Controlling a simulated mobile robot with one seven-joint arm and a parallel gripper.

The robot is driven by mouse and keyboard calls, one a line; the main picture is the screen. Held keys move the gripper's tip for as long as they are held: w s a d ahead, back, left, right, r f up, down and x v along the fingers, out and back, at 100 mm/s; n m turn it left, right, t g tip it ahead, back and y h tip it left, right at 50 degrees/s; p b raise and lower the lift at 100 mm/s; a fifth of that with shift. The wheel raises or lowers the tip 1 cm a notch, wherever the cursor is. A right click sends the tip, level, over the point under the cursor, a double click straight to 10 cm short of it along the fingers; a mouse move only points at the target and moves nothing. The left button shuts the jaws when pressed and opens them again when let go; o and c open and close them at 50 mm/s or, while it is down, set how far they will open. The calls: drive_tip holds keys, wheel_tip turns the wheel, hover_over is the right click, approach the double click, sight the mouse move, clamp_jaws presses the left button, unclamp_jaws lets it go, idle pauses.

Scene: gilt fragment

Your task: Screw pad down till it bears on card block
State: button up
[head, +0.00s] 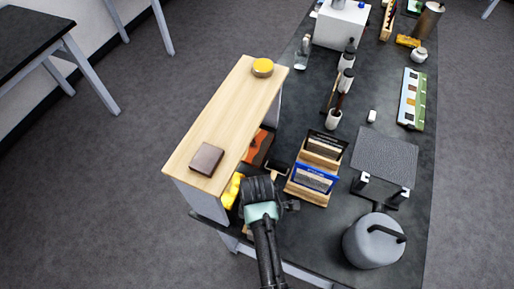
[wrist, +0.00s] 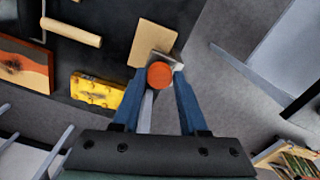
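A round orange-red knob (wrist: 160,75) shows in the wrist view between the two blue fingers of my gripper (wrist: 160,78). The fingers stand apart, one on each side of the knob, near its rim. I cannot tell whether they touch it. A grey metal part (wrist: 174,58) shows just behind the knob. A flat tan piece (wrist: 152,42), possibly the card block, lies beyond it at the table edge. The pad is not clearly visible. In the head view my gripper (head: 250,205) is at the table's near left edge, its fingertips hidden by my wrist.
A wooden shelf (head: 240,110) carrying a brown block (head: 206,159) and a yellow round tin (head: 262,67) stands close to the left. A yellow studded block (wrist: 97,93) and wooden roller (wrist: 70,32) lie nearby. A card rack (head: 313,193) and grey kettle-like vessel (head: 372,243) stand right.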

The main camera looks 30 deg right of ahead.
clamp_jaws()
drive_tip(key=shift+r+m, duration=0.1)
drive_tip(key=shift+m, duration=0.3)
